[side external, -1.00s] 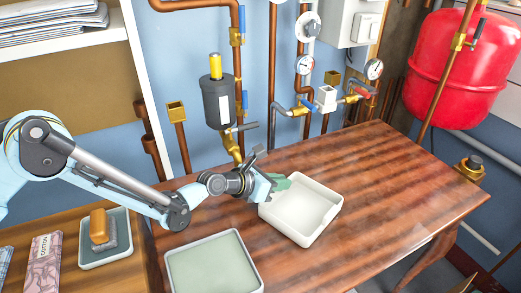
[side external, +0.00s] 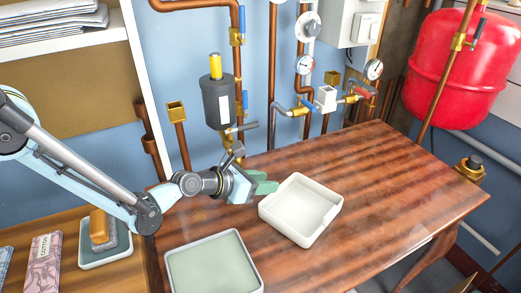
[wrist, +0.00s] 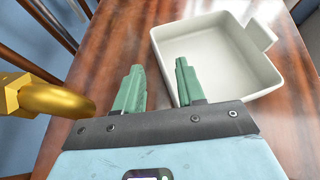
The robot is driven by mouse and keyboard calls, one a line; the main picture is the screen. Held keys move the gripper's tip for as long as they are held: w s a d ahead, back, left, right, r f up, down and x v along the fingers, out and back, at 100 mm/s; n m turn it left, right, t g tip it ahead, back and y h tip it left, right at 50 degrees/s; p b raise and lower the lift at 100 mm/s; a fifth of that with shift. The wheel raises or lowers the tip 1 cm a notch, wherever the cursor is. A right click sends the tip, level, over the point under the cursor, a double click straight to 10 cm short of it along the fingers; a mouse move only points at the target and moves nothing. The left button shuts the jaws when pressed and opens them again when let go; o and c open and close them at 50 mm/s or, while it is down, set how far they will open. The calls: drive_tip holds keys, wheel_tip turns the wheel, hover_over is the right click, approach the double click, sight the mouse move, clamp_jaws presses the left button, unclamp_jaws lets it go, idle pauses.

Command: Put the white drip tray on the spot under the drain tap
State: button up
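The white drip tray (side external: 302,208), square, shallow and empty, lies flat on the brown wooden table. In the wrist view the tray (wrist: 215,60) is at the upper right, with a tab on its right side. My gripper (side external: 268,183) is just left of the tray, low over the table. In the wrist view my gripper (wrist: 160,66) has its two green fingers apart with nothing between them; the tray is beside the right finger. A brass tap (side external: 232,148) hangs under a grey canister, behind my gripper. Brass fittings (wrist: 40,98) show large at the wrist view's left.
A tray with a green-grey floor (side external: 215,268) stands at the front left of the wooden table (side external: 400,185). Copper pipes (side external: 272,75) and valves line the back wall. A red tank (side external: 455,70) is at the right. The table's right part is clear.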

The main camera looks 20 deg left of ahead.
drive_tip(key=s+a+r+m+g+y, duration=0.1)
drive_tip(key=s+a+r+m+y, duration=0.1)
drive_tip(key=s+a+r+m, duration=0.5)
drive_tip(key=s+a+r+m+y, duration=0.2)
drive_tip(key=s+a+r+m, duration=0.1)
drive_tip(key=a+r+m, duration=0.45)
drive_tip(key=s+a+m+g+y, duration=0.1)
drive_tip(key=s+a+m+y, duration=0.2)
drive_tip(key=s+a+m, duration=0.8)
drive_tip(key=m, duration=0.3)
drive_tip(key=shift+f+g+y, duration=0.2)
drive_tip(key=shift+g+y, duration=0.1)
drive_tip(key=shift+g, duration=0.1)
drive_tip(key=shift+o, duration=0.3)
drive_tip(key=shift+s+a+m, duration=0.4)
drive_tip(key=shift+s+m, duration=0.1)
drive_tip(key=shift+m, duration=0.05)
drive_tip(key=shift+d, duration=0.1)
